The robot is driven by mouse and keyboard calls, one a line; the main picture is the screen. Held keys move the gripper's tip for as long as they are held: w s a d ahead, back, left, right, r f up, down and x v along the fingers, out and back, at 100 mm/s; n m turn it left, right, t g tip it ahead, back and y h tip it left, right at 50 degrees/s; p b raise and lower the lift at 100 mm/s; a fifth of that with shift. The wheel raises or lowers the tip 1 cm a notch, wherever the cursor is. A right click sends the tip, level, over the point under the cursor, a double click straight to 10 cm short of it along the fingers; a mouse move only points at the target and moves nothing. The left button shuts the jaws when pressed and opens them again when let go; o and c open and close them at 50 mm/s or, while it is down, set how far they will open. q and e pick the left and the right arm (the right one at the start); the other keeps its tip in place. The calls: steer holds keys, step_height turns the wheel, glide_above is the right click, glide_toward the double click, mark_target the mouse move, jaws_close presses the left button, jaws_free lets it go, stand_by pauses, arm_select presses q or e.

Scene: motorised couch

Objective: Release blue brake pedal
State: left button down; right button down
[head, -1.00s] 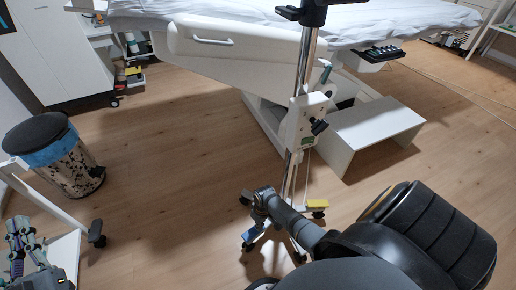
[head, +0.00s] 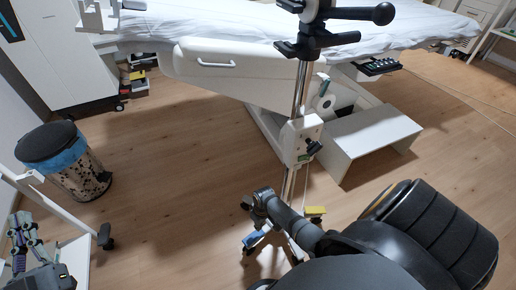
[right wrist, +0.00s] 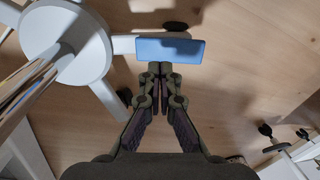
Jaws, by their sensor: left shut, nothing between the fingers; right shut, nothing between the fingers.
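The blue brake pedal (right wrist: 170,50) is a flat blue plate on a white leg of the wheeled stand. In the right wrist view it lies just beyond my right gripper (right wrist: 160,68). The fingers are shut and empty, with their tips at the pedal's near edge; I cannot tell whether they touch it. In the head view the blue pedal (head: 256,237) shows low on the stand, partly behind my right arm. My left gripper (head: 22,222) is shut and empty at the lower left, far from the pedal.
A yellow pedal (head: 314,211) sits on another leg of the stand. The stand's pole (head: 299,90) rises beside my right arm. A white step (head: 370,137) and the couch (head: 235,65) stand behind. A bin (head: 70,165) is at left. Floor between is clear.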

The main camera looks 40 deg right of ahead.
step_height(320, 180, up, 8)
steer(key=d+p, duration=0.1)
steer(key=p, duration=0.2)
steer(key=shift+d, duration=0.25)
